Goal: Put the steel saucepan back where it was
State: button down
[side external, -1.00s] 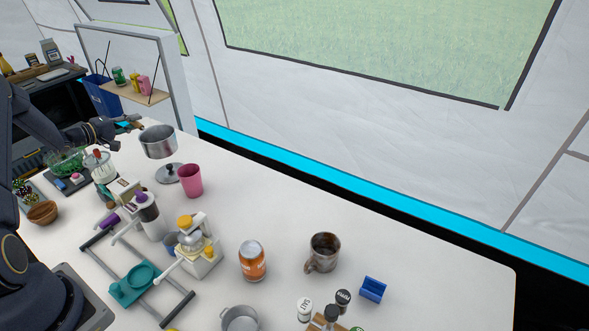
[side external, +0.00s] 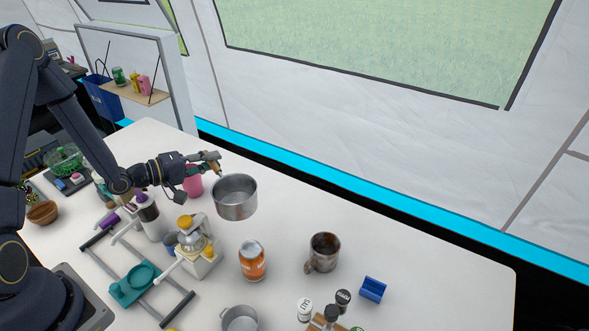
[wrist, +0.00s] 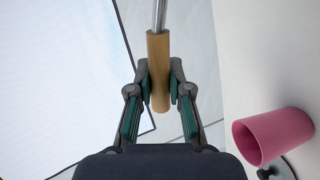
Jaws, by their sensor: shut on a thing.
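The steel saucepan (side external: 235,199) hangs in the air above the white table in the side external view, roughly level, its open top facing up. My gripper (side external: 215,162) is to its upper left, shut on the pan's handle. In the wrist view my gripper (wrist: 159,85) has its two fingers on either side of the wooden handle (wrist: 158,50), with the steel rod running up out of frame. The pan's bowl is outside the wrist view.
A pink cup (side external: 193,183) stands partly behind my wrist; it also shows in the wrist view (wrist: 272,136) beside a lid (wrist: 284,168). The table's right rear is clear.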

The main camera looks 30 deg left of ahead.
jog(key=shift+d+r, duration=0.25)
jog(key=shift+d, duration=0.55)
jog(key=shift+w+d+m+h, duration=0.15)
jog(key=shift+d+m+h, duration=0.15)
jog(key=shift+w+a+f, duration=0.2)
jog(key=shift+w+f, duration=1.95)
jog(key=shift+w, duration=0.15)
jog(key=shift+w+a+f, duration=0.15)
jog(key=shift+w+f, duration=1.95)
jog(key=shift+w, duration=0.25)
jog(key=shift+w+a+f, duration=0.2)
jog(key=shift+w+f, duration=1.95)
jog(key=shift+w, duration=0.15)
jog(key=shift+f, duration=0.1)
jog(key=c, duration=1.1)
grip_release()
